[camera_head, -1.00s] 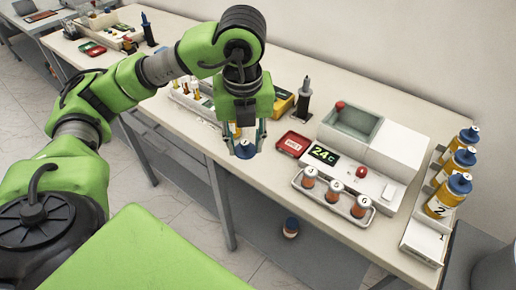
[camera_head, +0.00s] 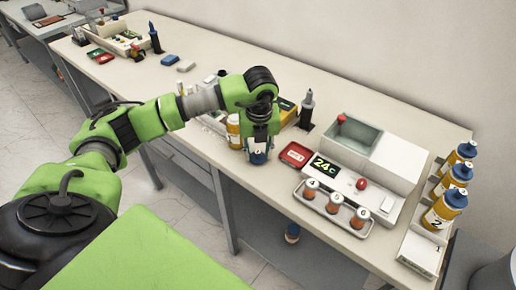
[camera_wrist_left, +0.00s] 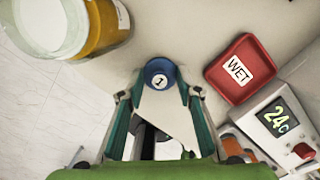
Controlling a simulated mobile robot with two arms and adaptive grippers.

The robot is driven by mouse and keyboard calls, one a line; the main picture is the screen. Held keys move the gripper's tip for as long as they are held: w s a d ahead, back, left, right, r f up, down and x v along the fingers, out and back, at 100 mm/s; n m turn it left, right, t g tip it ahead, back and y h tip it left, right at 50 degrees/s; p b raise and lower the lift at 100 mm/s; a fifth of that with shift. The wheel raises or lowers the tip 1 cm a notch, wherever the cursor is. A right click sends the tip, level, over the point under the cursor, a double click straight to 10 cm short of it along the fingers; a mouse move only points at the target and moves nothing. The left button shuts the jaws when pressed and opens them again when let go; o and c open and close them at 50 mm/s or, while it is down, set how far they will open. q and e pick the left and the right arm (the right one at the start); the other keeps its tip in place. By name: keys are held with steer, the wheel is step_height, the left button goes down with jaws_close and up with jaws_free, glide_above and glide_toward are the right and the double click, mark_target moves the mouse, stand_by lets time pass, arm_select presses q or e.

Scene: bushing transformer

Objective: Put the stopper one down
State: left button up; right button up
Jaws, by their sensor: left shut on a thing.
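Stopper one (camera_head: 257,157) is a blue round cap with a white circle marked 1. My left gripper (camera_head: 258,148) is shut on it and points down over the front part of the bench. The stopper also shows between the fingertips in the left wrist view (camera_wrist_left: 160,73). I cannot tell whether the stopper touches the bench top. An amber bottle with a white label (camera_head: 233,128) stands just left of the gripper; its open mouth shows in the left wrist view (camera_wrist_left: 48,25). My right gripper is not in view.
A red WET tray (camera_head: 295,154) lies right of the gripper. Beyond it stand a device reading 24C (camera_head: 327,165) and a rack of numbered orange vials (camera_head: 333,203). Blue-capped amber bottles (camera_head: 446,210) stand at the right end beside an empty place marked 1. The bench's front edge is close.

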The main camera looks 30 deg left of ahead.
mark_target(259, 163)
arm_select(q)
steer(key=shift+f, duration=0.25)
steer(key=o, duration=0.8)
steer(key=shift+r, duration=0.1)
steer(key=shift+r, duration=0.2)
steer(key=r+b, duration=0.1)
steer(key=r, duration=0.3)
steer(key=s+r+b, duration=0.1)
steer(key=r, duration=0.2)
steer(key=d+r+b, duration=0.1)
steer(key=r, duration=0.3)
steer(key=shift+s+d+r, duration=0.1)
steer(key=shift+s+r, duration=0.1)
steer(key=shift+r, duration=0.1)
